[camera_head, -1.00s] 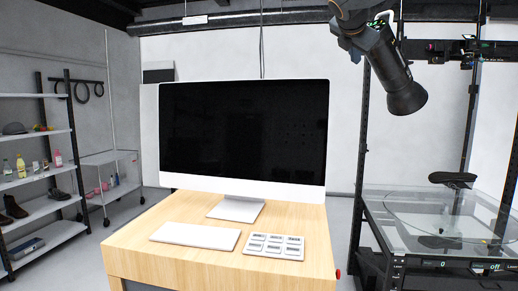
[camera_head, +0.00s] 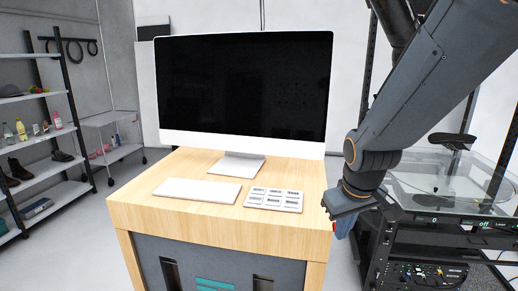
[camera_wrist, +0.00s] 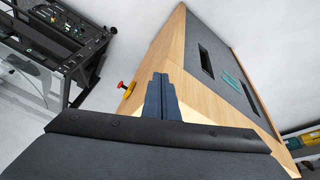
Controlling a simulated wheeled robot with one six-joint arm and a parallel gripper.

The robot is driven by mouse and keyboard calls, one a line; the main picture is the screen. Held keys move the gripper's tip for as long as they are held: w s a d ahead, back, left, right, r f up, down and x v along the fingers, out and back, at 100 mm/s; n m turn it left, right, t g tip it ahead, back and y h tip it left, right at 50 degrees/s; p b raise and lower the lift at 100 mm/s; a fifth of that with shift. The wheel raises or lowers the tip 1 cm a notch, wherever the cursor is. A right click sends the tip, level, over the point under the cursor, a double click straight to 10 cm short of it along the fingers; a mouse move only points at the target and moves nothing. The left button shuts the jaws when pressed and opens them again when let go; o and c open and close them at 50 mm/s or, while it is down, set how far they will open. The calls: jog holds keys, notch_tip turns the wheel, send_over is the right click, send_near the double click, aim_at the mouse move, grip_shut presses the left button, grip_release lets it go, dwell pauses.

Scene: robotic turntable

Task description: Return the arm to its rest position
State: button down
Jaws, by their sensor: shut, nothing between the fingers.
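My arm comes in from the upper right in the head view and bends down beside the wooden desk (camera_head: 285,240). My gripper (camera_head: 342,232) hangs low at the desk's right edge, its blue fingers pointing down. In the wrist view my gripper (camera_wrist: 160,82) is shut, the two fingers together with nothing between them. They overlap the desk's wooden side (camera_wrist: 150,55) in that picture; I cannot tell whether they touch it. A red button (camera_wrist: 121,85) on a yellow base (camera_wrist: 130,89) sits on the desk's side, left of the fingers.
The turntable station (camera_head: 430,205) stands close on the right, partly behind my arm. Shelves (camera_head: 35,140) stand at the left. Floor shows between desk and station.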

jog(key=s+f+m+g, duration=0.1)
jog(key=s+f+m, duration=0.2)
jog(key=s+f, duration=0.4)
notch_tip(320, 180, down, 10)
jog(key=g+b, duration=0.1)
jog(key=b, duration=1)
jog(key=shift+w+a+f, duration=0.2)
jog(key=shift+w+a, duration=0.1)
jog(key=shift+a, duration=0.1)
